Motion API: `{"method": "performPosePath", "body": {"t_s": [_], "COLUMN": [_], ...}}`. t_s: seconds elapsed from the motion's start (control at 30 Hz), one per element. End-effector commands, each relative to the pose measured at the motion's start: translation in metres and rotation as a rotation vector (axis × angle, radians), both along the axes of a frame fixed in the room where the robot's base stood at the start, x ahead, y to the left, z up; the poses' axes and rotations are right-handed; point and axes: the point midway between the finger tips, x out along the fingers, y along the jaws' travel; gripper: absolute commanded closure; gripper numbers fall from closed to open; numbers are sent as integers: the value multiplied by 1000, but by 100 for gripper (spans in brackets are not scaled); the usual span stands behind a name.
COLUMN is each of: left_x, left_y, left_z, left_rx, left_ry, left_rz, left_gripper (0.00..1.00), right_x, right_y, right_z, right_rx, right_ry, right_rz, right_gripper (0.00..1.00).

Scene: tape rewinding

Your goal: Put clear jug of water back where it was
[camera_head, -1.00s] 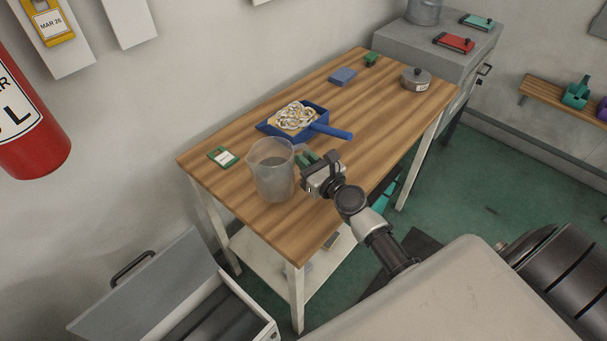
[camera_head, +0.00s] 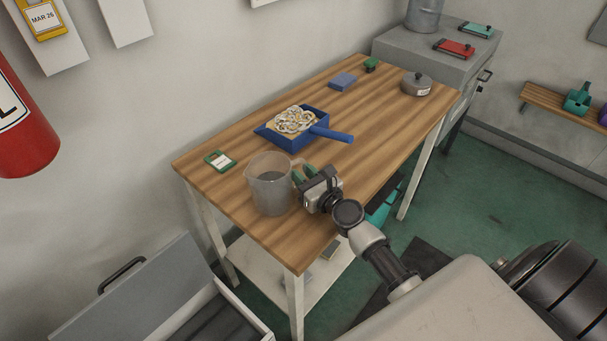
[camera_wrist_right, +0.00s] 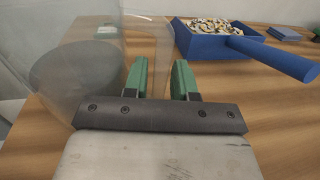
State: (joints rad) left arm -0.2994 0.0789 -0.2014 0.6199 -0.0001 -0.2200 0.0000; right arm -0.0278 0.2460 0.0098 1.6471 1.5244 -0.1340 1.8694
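The clear jug (camera_head: 268,188) is at the near left part of the wooden table (camera_head: 225,190), upright, with darker contents low inside. In the right wrist view the jug (camera_wrist_right: 75,80) fills the left side. My right gripper (camera_head: 301,178) is at the jug's right side. I cannot tell whether the jug's base touches the table. My left gripper is not in view.
A blue dustpan (camera_head: 318,130) with shavings lies behind the jug. A green tag (camera_head: 231,161) lies to its left. An open grey box (camera_head: 150,290) stands below left.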

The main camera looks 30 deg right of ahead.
Motion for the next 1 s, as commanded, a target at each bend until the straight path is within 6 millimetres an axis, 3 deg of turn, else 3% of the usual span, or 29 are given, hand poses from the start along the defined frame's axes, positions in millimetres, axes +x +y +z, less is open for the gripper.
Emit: {"method": "performPosePath", "body": {"t_s": [0.1,0.43,1.0], "left_x": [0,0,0], "left_y": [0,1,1], "left_z": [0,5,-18], "left_rx": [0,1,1], "left_ry": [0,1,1], "left_rz": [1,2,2], "left_gripper": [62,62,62], "right_x": [0,-1,-107], "right_y": [0,0,-15], "right_z": [0,6,-1], "right_rx": [0,-1,0], "right_ry": [0,0,1], "right_rz": [0,0,-1], "right_gripper": [60,60,60]}}
